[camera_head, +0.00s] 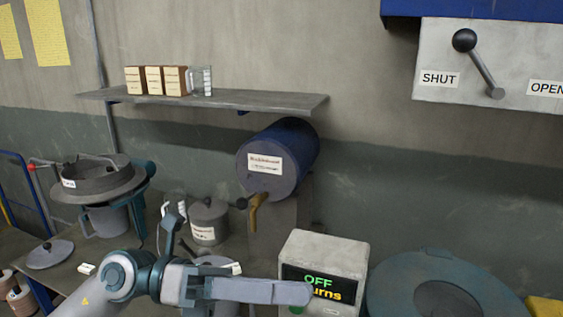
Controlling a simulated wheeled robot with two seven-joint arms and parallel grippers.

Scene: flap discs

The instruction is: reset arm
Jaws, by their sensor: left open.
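My left gripper (300,292) is in the lower middle, on the arm that comes in from the lower left. It is open, and its long pale grey finger points right, in front of the display box's lower left part. I see nothing held in it. The finger is seen from the side, so the gap between the fingers is hard to see. My right gripper is not in view.
The white display box (325,252) reads "OFF" and partly "urns". A blue drum (300,150) with a tap, a lidded grey pot (208,222) and a round pan (100,180) stand behind. A blue-green round lid (400,280) is at right. A wall shelf (240,99) holds small boxes.

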